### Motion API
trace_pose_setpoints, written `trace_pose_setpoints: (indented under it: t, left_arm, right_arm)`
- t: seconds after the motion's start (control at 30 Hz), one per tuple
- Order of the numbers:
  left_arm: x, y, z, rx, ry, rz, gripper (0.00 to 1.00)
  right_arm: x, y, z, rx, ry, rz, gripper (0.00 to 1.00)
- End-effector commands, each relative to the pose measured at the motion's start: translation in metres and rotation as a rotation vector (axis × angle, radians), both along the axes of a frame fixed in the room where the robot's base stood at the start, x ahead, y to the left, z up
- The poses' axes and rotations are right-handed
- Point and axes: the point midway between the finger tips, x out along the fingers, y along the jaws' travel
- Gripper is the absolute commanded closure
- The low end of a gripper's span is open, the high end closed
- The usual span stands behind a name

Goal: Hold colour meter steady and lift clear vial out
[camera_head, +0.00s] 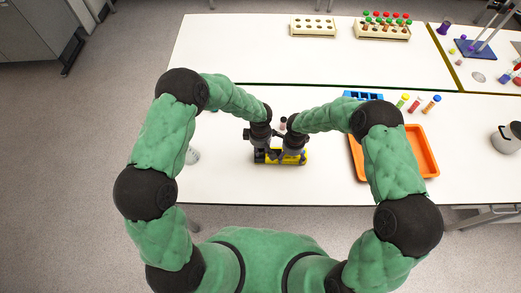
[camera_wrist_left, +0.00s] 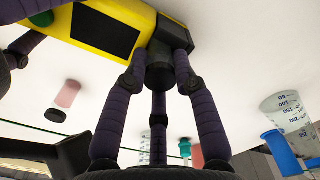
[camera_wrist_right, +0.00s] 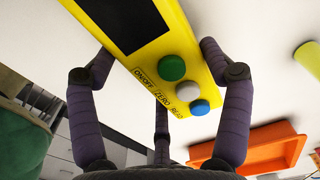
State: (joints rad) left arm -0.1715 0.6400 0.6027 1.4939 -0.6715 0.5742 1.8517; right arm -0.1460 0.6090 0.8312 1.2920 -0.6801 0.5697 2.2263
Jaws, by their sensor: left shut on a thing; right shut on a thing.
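The yellow colour meter (camera_head: 291,158) lies on the white table below my two grippers. It has a dark screen and green, white and blue buttons, seen in the right wrist view (camera_wrist_right: 207,75). My right gripper (camera_wrist_right: 160,75) is shut across its body, one finger on each long side. My left gripper (camera_wrist_left: 160,70) is shut on a round black cap (camera_wrist_left: 159,76) at the meter's end, seemingly that of the clear vial. The vial's glass is hidden, and I cannot tell how deep it sits.
A pink vial with a dark cap (camera_head: 283,124) stands close behind the grippers; it also shows in the left wrist view (camera_wrist_left: 68,94). An orange tray (camera_head: 430,160), a blue rack (camera_head: 363,96) and several coloured vials are at right.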

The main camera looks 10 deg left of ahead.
Motion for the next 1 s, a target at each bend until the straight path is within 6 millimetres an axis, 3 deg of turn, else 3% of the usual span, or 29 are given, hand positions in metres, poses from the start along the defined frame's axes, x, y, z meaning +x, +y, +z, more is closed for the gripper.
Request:
trace_pose_setpoints:
  t: [0.5,0.93,0.97,1.0]
  left_arm:
    - [0.001,-0.001,0.085,-0.001,-0.004,0.0,1.0]
    - [0.001,0.0,0.096,-0.001,-0.002,0.0,1.0]
    - [0.001,0.0,0.096,-0.001,-0.002,0.0,1.0]
    - [0.001,0.0,0.096,-0.001,-0.002,0.0,1.0]
  right_arm:
    - [-0.003,0.0,-0.003,-0.001,0.006,0.001,0.69]
    - [-0.003,0.0,-0.003,-0.001,0.006,0.001,0.69]
    - [-0.003,0.0,-0.003,-0.001,0.007,0.001,0.12]
    - [-0.003,0.0,-0.002,-0.001,0.006,0.001,0.01]
